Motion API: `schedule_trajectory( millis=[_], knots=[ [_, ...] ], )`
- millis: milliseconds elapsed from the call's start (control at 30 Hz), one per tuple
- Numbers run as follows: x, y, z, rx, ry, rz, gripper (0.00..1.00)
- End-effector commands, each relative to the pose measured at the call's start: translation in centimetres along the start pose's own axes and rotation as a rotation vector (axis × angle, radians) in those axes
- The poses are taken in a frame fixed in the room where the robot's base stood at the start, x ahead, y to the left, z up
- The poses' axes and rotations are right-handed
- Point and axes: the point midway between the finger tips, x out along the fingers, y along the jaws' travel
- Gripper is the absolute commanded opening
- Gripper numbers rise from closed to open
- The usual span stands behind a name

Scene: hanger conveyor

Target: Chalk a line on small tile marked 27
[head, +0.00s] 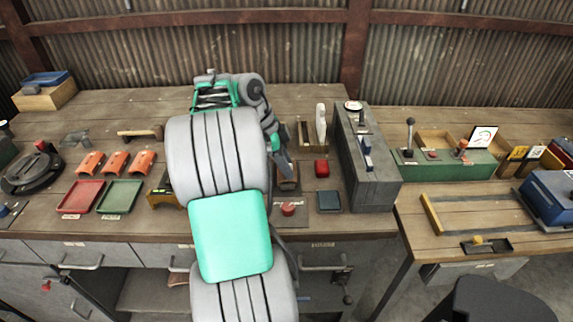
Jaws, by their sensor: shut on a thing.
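My arm reaches up over the bench and its end bends back down to the right. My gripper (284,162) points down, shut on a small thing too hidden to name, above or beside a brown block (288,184). I cannot tell whether they touch. I can read no 27 on either, so I cannot tell which is the marked tile. I cannot make out any chalk line.
A tall grey box (368,170) with levers stands right of my gripper. A red knob (288,209) sits near the front edge. Red (82,196) and green (120,196) trays lie at left. A green box (443,168) with a lever is on the right bench.

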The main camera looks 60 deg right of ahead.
Motion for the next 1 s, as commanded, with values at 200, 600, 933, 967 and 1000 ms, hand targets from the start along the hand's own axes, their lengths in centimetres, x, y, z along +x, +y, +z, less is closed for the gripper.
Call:
schedule_trajectory(
  millis=[200,600,933,967,1000],
  knots=[
    [-0.10,-0.01,-0.03,0.000,0.000,-0.001,0.00],
    [-0.02,-0.01,0.01,-0.001,0.000,0.000,0.00],
    [0.37,-0.01,0.17,-0.001,0.000,-0.001,0.00],
    [0.40,-0.01,0.18,-0.001,0.000,-0.001,0.00],
    [0.44,-0.01,0.20,-0.001,0.000,-0.001,0.00]
  ],
)
